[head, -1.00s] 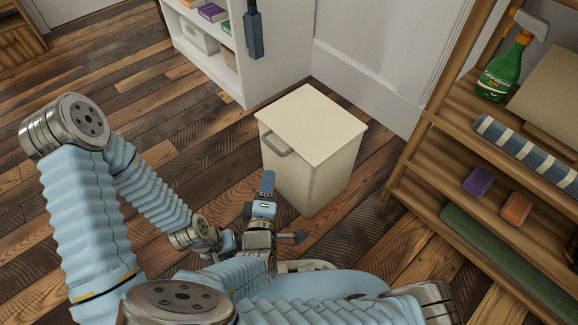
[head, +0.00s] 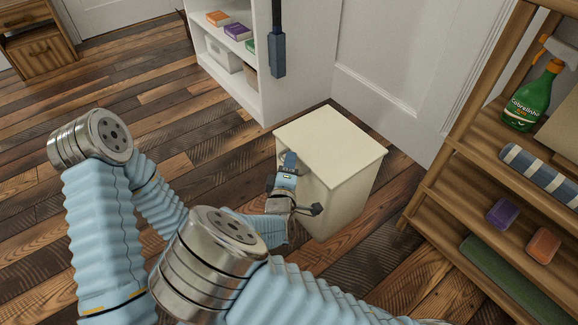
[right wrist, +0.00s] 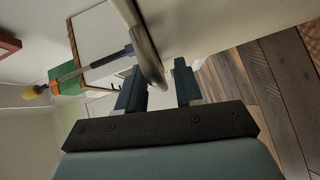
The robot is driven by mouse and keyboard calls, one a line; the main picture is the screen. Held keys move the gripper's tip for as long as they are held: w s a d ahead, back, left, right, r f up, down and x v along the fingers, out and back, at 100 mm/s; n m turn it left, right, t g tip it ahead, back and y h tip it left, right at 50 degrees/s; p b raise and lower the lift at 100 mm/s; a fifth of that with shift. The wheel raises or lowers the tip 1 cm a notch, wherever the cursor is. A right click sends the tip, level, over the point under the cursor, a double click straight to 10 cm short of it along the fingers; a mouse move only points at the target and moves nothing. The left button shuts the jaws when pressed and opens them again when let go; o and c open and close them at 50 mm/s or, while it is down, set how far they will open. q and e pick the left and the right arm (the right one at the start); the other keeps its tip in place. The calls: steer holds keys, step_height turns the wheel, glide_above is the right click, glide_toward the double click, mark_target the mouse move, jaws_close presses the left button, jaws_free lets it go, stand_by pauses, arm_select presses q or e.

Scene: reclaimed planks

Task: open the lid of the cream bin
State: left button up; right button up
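The cream bin (head: 345,195) stands on the plank floor, and its lid (head: 330,142) is down. My right gripper (head: 289,160) is at the bin's front upper edge, over the handle, which it hides in the head view. In the right wrist view the grey handle (right wrist: 146,48) runs between the two dark fingers of the right gripper (right wrist: 158,82). The fingers are apart, with the handle nearer the left finger and a clear gap to the right one.
A wooden shelf (head: 455,165) with a green spray bottle (head: 530,98) stands close to the bin's right. A white bookcase (head: 235,65) and a white door (head: 395,60) are behind it. The floor to the left is clear.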

steer(key=shift+c, duration=0.4)
jaws_close()
steer(key=shift+r, duration=0.1)
